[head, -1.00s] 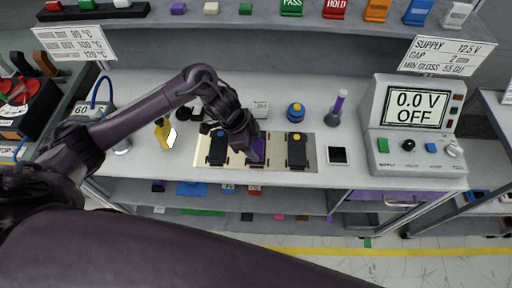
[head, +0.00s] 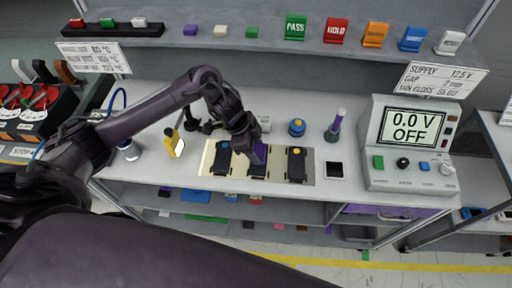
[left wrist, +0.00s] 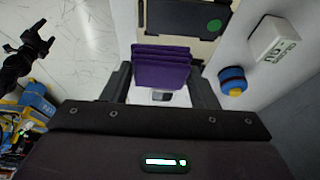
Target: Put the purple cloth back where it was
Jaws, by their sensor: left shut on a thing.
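My left gripper (head: 256,150) is low over the pale board (head: 207,158) in the middle of the bench. It is shut on the purple cloth (left wrist: 162,68), which shows as folded layers between the fingers in the left wrist view. In the head view only a little of the cloth (head: 259,156) shows beside the fingers. I cannot tell whether it touches the board. My right gripper (left wrist: 28,50) seems to show small and dark in the left wrist view.
A yellow bottle (head: 170,143) stands left of the board. A shelf with coloured tags (head: 295,28) runs behind.

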